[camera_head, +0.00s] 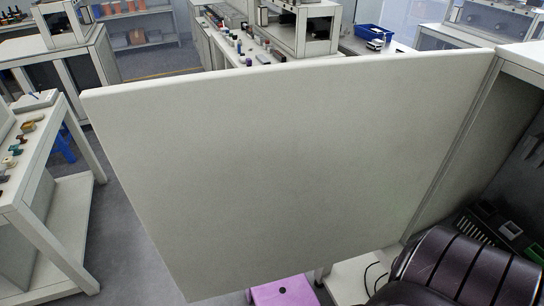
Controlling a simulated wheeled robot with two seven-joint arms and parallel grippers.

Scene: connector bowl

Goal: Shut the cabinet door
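The cabinet door (270,165) is a large flat white panel that fills the middle of the head view. It stands wide open, swung out to the left from its upright right edge. That edge meets the white cabinet (522,57) at the right, whose grey interior shows. Neither of my grippers is in view, and I see nothing of mine touching the door. The door hides part of the floor and benches behind it.
A white workbench (50,215) with small parts stands at the left, apart from the door. Another bench (240,45) with small items stands behind the door. A purple object (283,292) shows below its lower edge. Grey floor (125,220) lies open left of the door.

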